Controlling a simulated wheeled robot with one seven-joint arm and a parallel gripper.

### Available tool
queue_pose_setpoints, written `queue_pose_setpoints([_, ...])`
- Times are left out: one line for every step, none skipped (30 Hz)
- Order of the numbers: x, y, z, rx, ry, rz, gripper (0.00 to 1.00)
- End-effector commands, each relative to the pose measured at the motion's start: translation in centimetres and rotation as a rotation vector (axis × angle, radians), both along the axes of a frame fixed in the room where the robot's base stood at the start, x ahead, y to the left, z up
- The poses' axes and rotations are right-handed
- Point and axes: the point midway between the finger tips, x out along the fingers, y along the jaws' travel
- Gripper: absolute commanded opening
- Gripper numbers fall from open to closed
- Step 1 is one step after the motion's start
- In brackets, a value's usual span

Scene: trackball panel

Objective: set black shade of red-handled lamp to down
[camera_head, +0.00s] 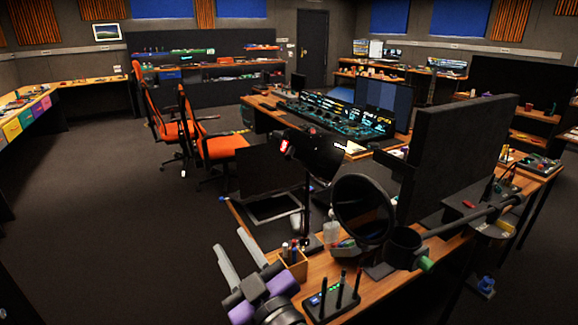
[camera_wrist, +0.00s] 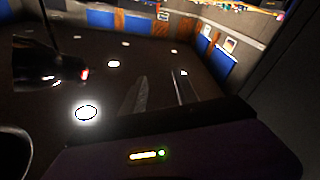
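The lamp's black shade (camera_head: 318,152) is on a thin dark upright pole above the near desk in the head view. A small red handle (camera_head: 284,147) sticks out at the shade's left. The shade looks tilted sideways; which way its mouth faces is hard to tell. In the wrist view the black shade (camera_wrist: 45,62) is at the left, with the red handle (camera_wrist: 84,74) at its right end. My gripper (camera_head: 230,240) is open and empty, below and left of the shade and apart from it. Its two grey fingers also show in the wrist view (camera_wrist: 158,80).
A round black disc (camera_head: 363,208) and a black cup-shaped head with a green knob (camera_head: 426,264) stand right of the lamp. A pen holder (camera_head: 293,264) and a device with black antennas (camera_head: 332,301) are near my gripper. The floor at the left (camera_head: 110,210) is clear.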

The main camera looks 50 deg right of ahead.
Motion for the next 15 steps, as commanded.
queue_pose_setpoints([1.5, -0.8, 2.3, 0.002, -0.016, -0.047, 0.36])
queue_pose_setpoints([2.1, -1.4, 3.3, 0.003, -0.018, -0.079, 0.36])
queue_pose_setpoints([2.9, -2.4, 4.5, 0.008, -0.021, -0.126, 0.36])
queue_pose_setpoints([3.5, -3.1, 5.5, 0.015, -0.023, -0.163, 0.36])
queue_pose_setpoints([4.0, -3.9, 6.4, 0.022, -0.025, -0.202, 0.36])
queue_pose_setpoints([4.5, -5.0, 7.6, 0.036, -0.024, -0.257, 0.36])
queue_pose_setpoints([4.8, -5.9, 8.4, 0.048, -0.023, -0.3, 0.36])
queue_pose_setpoints([4.9, -6.8, 9.1, 0.063, -0.021, -0.345, 0.36])
queue_pose_setpoints([5.0, -7.9, 10.0, 0.086, -0.018, -0.404, 0.36])
queue_pose_setpoints([5.0, -8.8, 10.5, 0.105, -0.014, -0.45, 0.36])
queue_pose_setpoints([4.9, -9.6, 10.9, 0.124, -0.008, -0.495, 0.36])
queue_pose_setpoints([4.5, -10.8, 11.3, 0.151, -0.001, -0.558, 0.36])
queue_pose_setpoints([4.2, -11.5, 11.4, 0.17, 0.007, -0.6, 0.36])
queue_pose_setpoints([3.8, -12.1, 11.3, 0.188, 0.013, -0.635, 0.36])
queue_pose_setpoints([3.4, -12.7, 11.0, 0.206, 0.022, -0.675, 0.36])
